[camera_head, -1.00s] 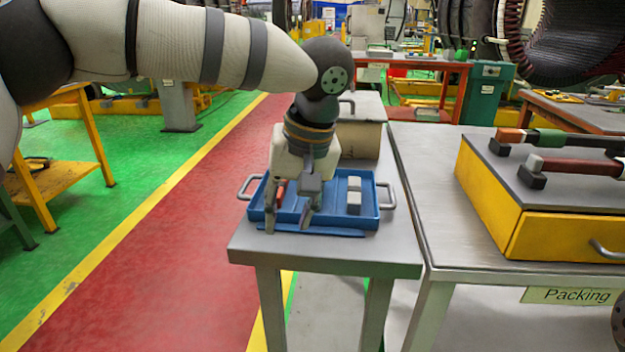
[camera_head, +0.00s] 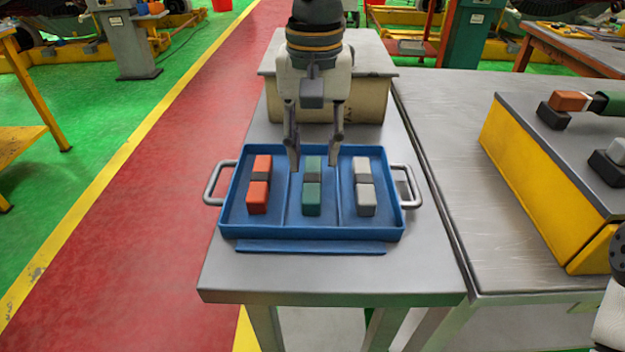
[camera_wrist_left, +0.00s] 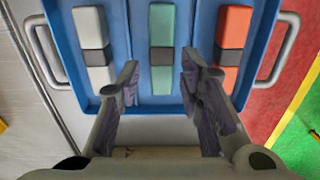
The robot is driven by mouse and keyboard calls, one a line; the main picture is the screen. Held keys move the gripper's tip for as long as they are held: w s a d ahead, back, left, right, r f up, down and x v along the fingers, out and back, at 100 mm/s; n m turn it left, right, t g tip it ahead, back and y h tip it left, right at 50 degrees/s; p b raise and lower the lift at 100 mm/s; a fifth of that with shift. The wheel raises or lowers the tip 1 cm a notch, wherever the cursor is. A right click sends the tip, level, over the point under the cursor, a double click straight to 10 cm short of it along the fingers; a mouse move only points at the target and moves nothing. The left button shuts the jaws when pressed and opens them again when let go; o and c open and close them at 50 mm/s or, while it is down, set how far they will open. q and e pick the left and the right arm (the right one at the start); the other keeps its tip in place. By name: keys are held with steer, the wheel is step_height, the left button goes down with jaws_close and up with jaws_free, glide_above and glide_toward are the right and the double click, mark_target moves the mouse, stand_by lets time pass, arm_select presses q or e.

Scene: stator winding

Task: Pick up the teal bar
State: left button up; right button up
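The teal bar (camera_head: 312,198) lies in the middle compartment of the blue tray (camera_head: 318,237), with a dark band around its middle. My left gripper (camera_head: 315,160) is open and points down above the far end of the teal bar, its fingers on either side of it. In the left wrist view the teal bar (camera_wrist_left: 162,28) shows beyond and between the open fingers (camera_wrist_left: 163,82), with nothing held. What may be part of my right arm shows at the right edge of the head view; its gripper is not seen.
An orange bar (camera_head: 259,195) lies in the left compartment and a light grey bar (camera_head: 365,199) in the right one. The tray has side handles (camera_head: 213,183). A beige box (camera_head: 372,92) stands behind it. A yellow case (camera_head: 540,185) stands on the table at right.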

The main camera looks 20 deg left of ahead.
mark_target(313, 177)
arm_select(q)
step_height(313, 177, down, 5)
steer(key=shift+s+r, duration=0.1)
steer(key=shift+s, duration=0.05)
jaws_close()
